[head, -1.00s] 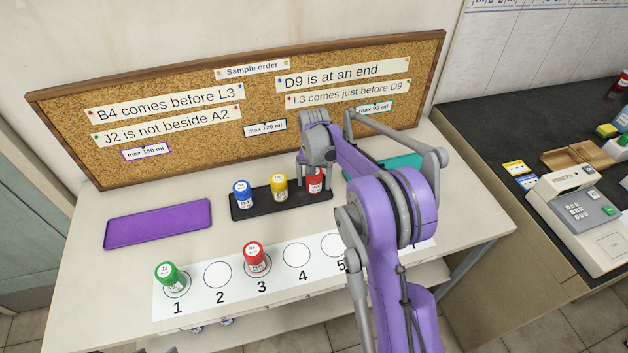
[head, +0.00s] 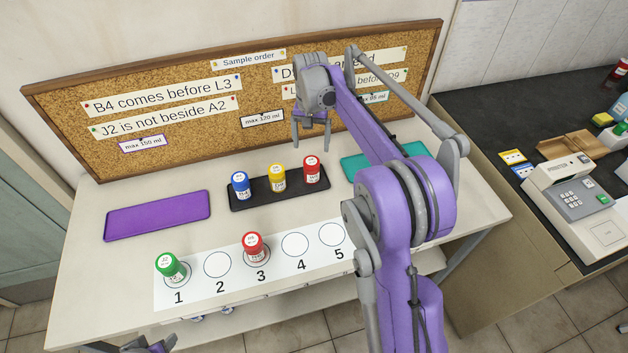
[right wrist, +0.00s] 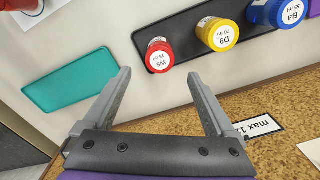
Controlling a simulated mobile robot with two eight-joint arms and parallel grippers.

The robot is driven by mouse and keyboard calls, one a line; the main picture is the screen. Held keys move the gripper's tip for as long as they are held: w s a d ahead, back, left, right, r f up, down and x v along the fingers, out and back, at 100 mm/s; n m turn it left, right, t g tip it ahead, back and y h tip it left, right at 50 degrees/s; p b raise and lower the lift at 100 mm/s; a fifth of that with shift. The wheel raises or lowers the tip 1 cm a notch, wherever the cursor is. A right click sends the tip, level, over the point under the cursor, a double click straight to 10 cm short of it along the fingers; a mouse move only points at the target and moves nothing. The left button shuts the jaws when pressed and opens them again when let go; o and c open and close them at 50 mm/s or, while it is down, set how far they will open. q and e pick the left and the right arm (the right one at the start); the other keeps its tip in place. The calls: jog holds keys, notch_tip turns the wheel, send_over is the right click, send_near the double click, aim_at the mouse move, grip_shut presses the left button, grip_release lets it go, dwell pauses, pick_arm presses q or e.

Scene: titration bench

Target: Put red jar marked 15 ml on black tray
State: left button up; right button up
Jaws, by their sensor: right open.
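The red jar (head: 312,170) stands upright at the right end of the black tray (head: 252,205). In the right wrist view this red jar (right wrist: 160,54) has a white lid that reads 15 ml. It rests on the black tray (right wrist: 178,28) there too. My right gripper (head: 311,147) is open and empty, raised above and behind the jar, apart from it. In the right wrist view its spread fingers (right wrist: 160,77) have nothing between them. Part of my left gripper (head: 150,346) shows at the bottom edge; its jaws cannot be made out.
A yellow jar (head: 277,178) and a blue jar (head: 241,186) share the black tray. A purple tray (head: 157,216) lies left, a teal tray (head: 353,167) right. A green jar (head: 171,267) is on spot 1, another red jar (head: 253,247) on spot 3. The corkboard (head: 190,125) stands behind.

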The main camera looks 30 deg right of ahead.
jog(key=s+a+r+n+t, duration=0.2)
jog(key=s+a+r+n, duration=0.15)
jog(key=s+a, duration=0.7)
jog(key=s+a+f+n+t, duration=0.1)
jog(key=s+f, duration=0.3)
jog(key=s, duration=0.5)
jog(key=s+a+f+n+t, duration=0.2)
jog(key=s+a+f+n, duration=0.1)
jog(key=s, duration=0.6)
jog(key=shift+s+a+f+n, duration=0.25)
jog(key=shift+f+n, duration=0.1)
jog(key=shift+f, duration=0.1)
